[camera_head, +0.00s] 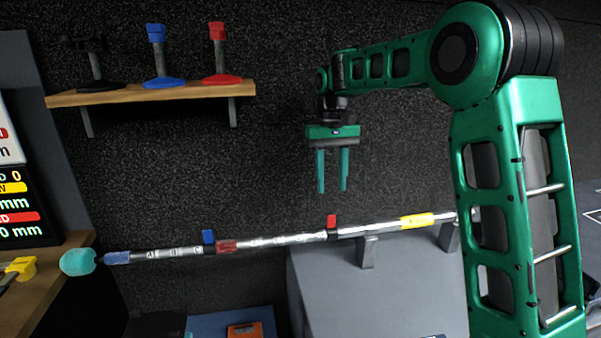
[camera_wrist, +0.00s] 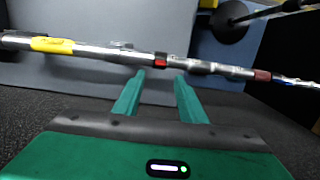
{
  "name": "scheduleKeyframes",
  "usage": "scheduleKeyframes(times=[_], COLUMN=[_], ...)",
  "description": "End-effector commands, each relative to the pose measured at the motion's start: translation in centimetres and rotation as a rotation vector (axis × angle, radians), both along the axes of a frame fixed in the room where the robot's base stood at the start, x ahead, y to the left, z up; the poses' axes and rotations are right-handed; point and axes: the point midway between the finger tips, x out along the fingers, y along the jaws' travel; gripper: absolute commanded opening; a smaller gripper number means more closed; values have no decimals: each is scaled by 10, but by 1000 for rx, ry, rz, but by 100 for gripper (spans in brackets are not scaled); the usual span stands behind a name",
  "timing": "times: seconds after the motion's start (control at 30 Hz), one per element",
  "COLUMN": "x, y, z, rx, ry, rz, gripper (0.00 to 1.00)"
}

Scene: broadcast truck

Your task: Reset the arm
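My green arm comes in from the right in the head view and bends over at the top. My gripper (camera_head: 332,186) hangs pointing down in front of the dark speckled wall. Its two teal fingers are apart with nothing between them. In the wrist view my gripper (camera_wrist: 160,80) also shows open and empty. A long silver pole (camera_head: 290,239) with blue, red and yellow bands lies below the fingertips, apart from them in the head view. The pole (camera_wrist: 105,54) crosses the wrist view beyond the fingers.
A wooden shelf (camera_head: 160,93) at upper left bears black, blue and red stands. The pole rests on brackets (camera_head: 368,252) above a grey box (camera_head: 400,290). A teal foam end (camera_head: 78,262) reaches a wooden desk at left. The wall around my gripper is clear.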

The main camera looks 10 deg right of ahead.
Motion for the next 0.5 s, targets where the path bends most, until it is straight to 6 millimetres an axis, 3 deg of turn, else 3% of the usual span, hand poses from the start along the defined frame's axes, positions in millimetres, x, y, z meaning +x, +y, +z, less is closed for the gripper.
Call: scheduleKeyframes(times=[0.13, 0.23, 0.5], x=[-14, -39, -145], y=[-14, -39, -114], z=[4, 8, 6], rx=[-4, -11, -27], ry=[-6, -17, -52], rz=[-26, -72, -237], gripper=[38, 38, 38])
